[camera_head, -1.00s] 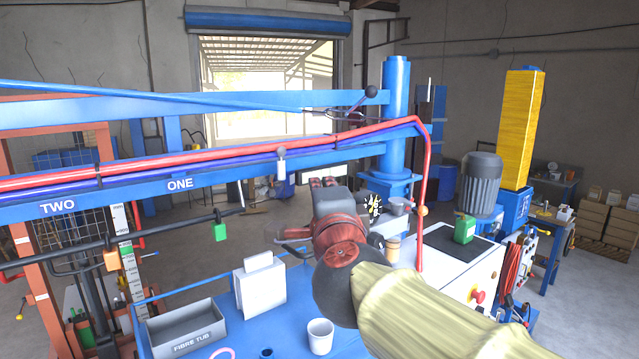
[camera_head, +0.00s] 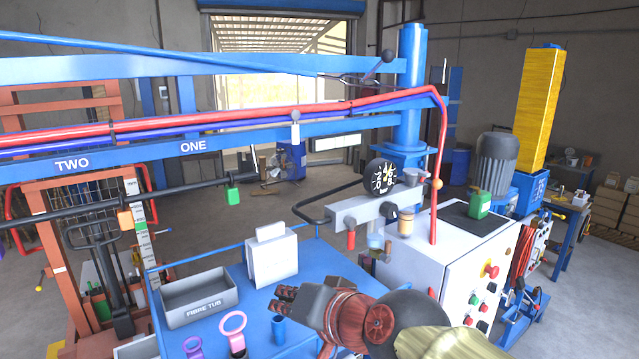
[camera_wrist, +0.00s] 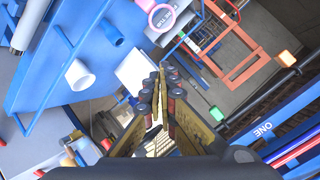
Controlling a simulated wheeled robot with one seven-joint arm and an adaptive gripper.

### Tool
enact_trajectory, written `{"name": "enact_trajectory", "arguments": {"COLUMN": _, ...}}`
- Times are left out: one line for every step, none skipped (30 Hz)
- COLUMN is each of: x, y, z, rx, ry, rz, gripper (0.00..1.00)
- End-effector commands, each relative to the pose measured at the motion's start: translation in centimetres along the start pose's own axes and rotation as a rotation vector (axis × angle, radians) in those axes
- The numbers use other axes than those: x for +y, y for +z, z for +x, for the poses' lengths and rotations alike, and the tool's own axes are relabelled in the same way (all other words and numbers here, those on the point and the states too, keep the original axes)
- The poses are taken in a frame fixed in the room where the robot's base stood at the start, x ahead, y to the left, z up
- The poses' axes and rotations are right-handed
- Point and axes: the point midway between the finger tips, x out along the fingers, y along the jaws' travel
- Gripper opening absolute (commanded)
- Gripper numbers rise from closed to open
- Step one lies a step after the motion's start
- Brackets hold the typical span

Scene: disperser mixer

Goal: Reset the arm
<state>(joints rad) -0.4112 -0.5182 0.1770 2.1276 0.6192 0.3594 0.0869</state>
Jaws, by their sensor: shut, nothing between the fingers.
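My gripper (camera_head: 284,298) is low over the blue table top in the head view, at the end of my arm coming in from the lower right. In the wrist view my gripper (camera_wrist: 160,88) shows with its two fingers close together, shut and empty. It hangs clear of the white block (camera_head: 271,258) and the grey fibre tub (camera_head: 198,299). The part of the table under my forearm is hidden.
The blue table (camera_head: 262,300) also bears a pink ring (camera_head: 232,324) and a small blue cup (camera_head: 278,330). A white control cabinet (camera_head: 462,262) with a red button stands right of my arm. A blue beam with red and blue hoses (camera_head: 290,116) crosses above. Open floor lies behind.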

Motion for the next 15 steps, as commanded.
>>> {"name": "enact_trajectory", "arguments": {"x": 3.1, "y": 2.8, "z": 0.2, "rx": -0.047, "ry": 0.040, "rz": -0.050, "gripper": 0.00}}
{"name": "enact_trajectory", "arguments": {"x": 4.7, "y": 4.3, "z": 0.1, "rx": -0.079, "ry": 0.065, "rz": -0.081, "gripper": 0.00}}
{"name": "enact_trajectory", "arguments": {"x": 6.9, "y": 6.1, "z": -0.1, "rx": -0.120, "ry": 0.100, "rz": -0.121, "gripper": 0.00}}
{"name": "enact_trajectory", "arguments": {"x": 8.5, "y": 7.4, "z": -0.3, "rx": -0.148, "ry": 0.126, "rz": -0.149, "gripper": 0.00}}
{"name": "enact_trajectory", "arguments": {"x": 10.1, "y": 8.7, "z": -0.6, "rx": -0.177, "ry": 0.153, "rz": -0.175, "gripper": 0.00}}
{"name": "enact_trajectory", "arguments": {"x": 12.3, "y": 10.3, "z": -0.9, "rx": -0.211, "ry": 0.188, "rz": -0.205, "gripper": 0.00}}
{"name": "enact_trajectory", "arguments": {"x": 14.0, "y": 11.6, "z": -1.2, "rx": -0.238, "ry": 0.216, "rz": -0.227, "gripper": 0.00}}
{"name": "enact_trajectory", "arguments": {"x": 15.8, "y": 12.8, "z": -1.6, "rx": -0.262, "ry": 0.243, "rz": -0.247, "gripper": 0.00}}
{"name": "enact_trajectory", "arguments": {"x": 18.0, "y": 14.3, "z": -2.1, "rx": -0.295, "ry": 0.280, "rz": -0.273, "gripper": 0.00}}
{"name": "enact_trajectory", "arguments": {"x": 19.8, "y": 15.5, "z": -2.5, "rx": -0.317, "ry": 0.309, "rz": -0.289, "gripper": 0.00}}
{"name": "enact_trajectory", "arguments": {"x": 21.5, "y": 16.6, "z": -2.9, "rx": -0.339, "ry": 0.338, "rz": -0.305, "gripper": 0.00}}
{"name": "enact_trajectory", "arguments": {"x": 23.8, "y": 18.1, "z": -3.4, "rx": -0.365, "ry": 0.376, "rz": -0.321, "gripper": 0.00}}
{"name": "enact_trajectory", "arguments": {"x": 25.4, "y": 19.1, "z": -3.9, "rx": -0.383, "ry": 0.404, "rz": -0.332, "gripper": 0.00}}
{"name": "enact_trajectory", "arguments": {"x": 27.0, "y": 20.0, "z": -4.2, "rx": -0.397, "ry": 0.430, "rz": -0.340, "gripper": 0.00}}
{"name": "enact_trajectory", "arguments": {"x": 28.9, "y": 21.1, "z": -4.7, "rx": -0.412, "ry": 0.463, "rz": -0.349, "gripper": 0.00}}
